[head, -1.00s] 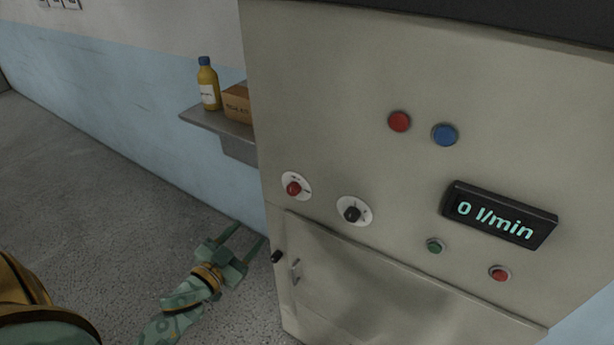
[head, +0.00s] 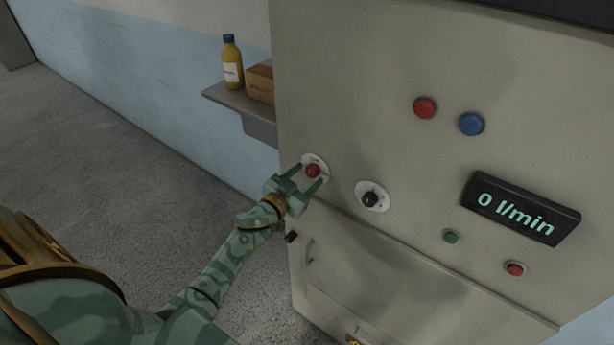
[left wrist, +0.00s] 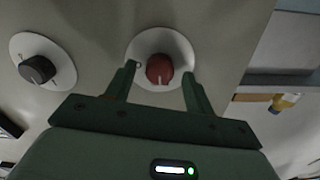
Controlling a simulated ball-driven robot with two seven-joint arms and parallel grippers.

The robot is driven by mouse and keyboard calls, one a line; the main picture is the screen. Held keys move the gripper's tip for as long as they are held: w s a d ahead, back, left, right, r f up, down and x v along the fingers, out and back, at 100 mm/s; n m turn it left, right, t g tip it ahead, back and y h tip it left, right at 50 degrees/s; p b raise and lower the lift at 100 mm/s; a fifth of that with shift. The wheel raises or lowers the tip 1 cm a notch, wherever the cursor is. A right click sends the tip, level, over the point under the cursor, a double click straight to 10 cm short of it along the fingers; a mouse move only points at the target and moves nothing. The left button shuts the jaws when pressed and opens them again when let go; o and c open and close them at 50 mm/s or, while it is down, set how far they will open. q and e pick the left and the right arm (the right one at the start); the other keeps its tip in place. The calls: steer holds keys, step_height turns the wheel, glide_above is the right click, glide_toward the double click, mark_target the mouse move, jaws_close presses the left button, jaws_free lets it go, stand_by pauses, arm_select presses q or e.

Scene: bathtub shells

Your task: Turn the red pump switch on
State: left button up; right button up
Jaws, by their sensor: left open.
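The red pump switch (head: 313,171) is a red knob on a round white plate at the left of the grey control panel. It also shows in the left wrist view (left wrist: 159,69), with a white mark on the knob pointing toward the gripper. My left gripper (head: 308,176) is open, its two fingers pointing at the panel on either side of the red knob. In the left wrist view (left wrist: 160,85) the knob sits between the fingertips, with gaps on both sides. I cannot tell how deep the fingers reach around it. My right gripper is not seen.
A black knob (head: 370,199) on a white plate is just right of the red one. A display (head: 520,208) reads 0 l/min. Red (head: 424,108) and blue (head: 471,124) buttons are above. A shelf (head: 240,102) with a bottle (head: 232,62) and box (head: 260,83) is left of the panel.

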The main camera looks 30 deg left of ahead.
arm_select(q)
steer(key=shift+w, duration=0.6)
steer(key=shift+s, duration=0.1)
steer(key=c, duration=1)
steer(key=m+b, duration=0.1)
steer(key=m, duration=0.3)
steer(key=shift+m, duration=0.3)
steer(key=m+b, duration=0.1)
steer(key=m, duration=0.3)
steer(key=shift+f+m, duration=0.1)
steer(key=shift+m, duration=0.3)
steer(key=m+b, duration=0.1)
steer(key=m, duration=0.3)
steer(key=shift+m+b, duration=0.8)
steer(key=shift+m, duration=1.5)
